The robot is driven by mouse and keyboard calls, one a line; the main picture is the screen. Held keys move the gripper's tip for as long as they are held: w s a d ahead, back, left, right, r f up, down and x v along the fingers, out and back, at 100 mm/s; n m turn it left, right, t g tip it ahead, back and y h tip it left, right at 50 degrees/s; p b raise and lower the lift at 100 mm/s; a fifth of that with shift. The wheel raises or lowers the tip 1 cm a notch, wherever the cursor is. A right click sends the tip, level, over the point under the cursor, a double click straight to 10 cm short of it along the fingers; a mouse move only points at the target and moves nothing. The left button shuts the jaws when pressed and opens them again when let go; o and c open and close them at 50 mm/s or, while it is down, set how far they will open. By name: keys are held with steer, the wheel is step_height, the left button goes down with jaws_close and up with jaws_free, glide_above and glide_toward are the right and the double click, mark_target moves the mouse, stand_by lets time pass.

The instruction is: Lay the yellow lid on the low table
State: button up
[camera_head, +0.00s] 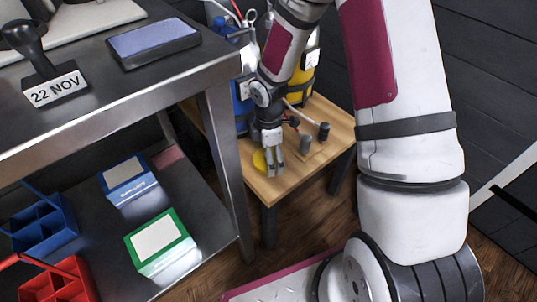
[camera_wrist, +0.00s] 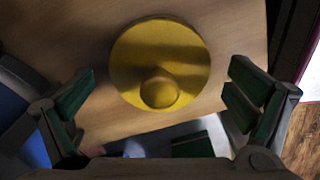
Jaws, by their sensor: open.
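The yellow lid (camera_head: 261,161) is round with a knob on top. It lies flat, knob up, on the wooden low table (camera_head: 285,186), near the table's left side in the head view. In the wrist view the whole lid (camera_wrist: 160,45) shows against the table top (camera_wrist: 240,35), close to one table edge. My gripper (camera_head: 272,172) points down at the lid and partly hides it in the head view. Its fingers (camera_wrist: 160,95) are open and stand apart on either side of the lid in the wrist view. Nothing is seen held between them.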

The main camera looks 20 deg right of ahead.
steer(key=s+d+r+m+h+p, duration=0.1)
steer(key=s+r+m+p, duration=0.15)
steer(key=r, duration=0.85)
steer(key=s+d+r+m+p, duration=0.1)
steer(key=s+r+p, duration=0.15)
steer(key=r, duration=0.85)
steer(key=s+r+m, duration=0.4)
steer(key=s+r, duration=0.1)
steer(key=s, duration=0.4)
steer(key=s+a+r+m, duration=0.1)
steer(key=s+r+m, duration=0.4)
steer(key=s, duration=0.4)
steer(key=s+a+r+m+y, duration=0.1)
steer(key=s+r+m, duration=0.4)
steer(key=s, duration=0.4)
steer(key=shift+s+a, duration=0.15)
steer(key=shift+s, duration=0.05)
step_height(320, 180, up, 30)
steer(key=t+p, duration=0.4)
steer(key=p, duration=2.4)
steer(key=shift+d, duration=0.25)
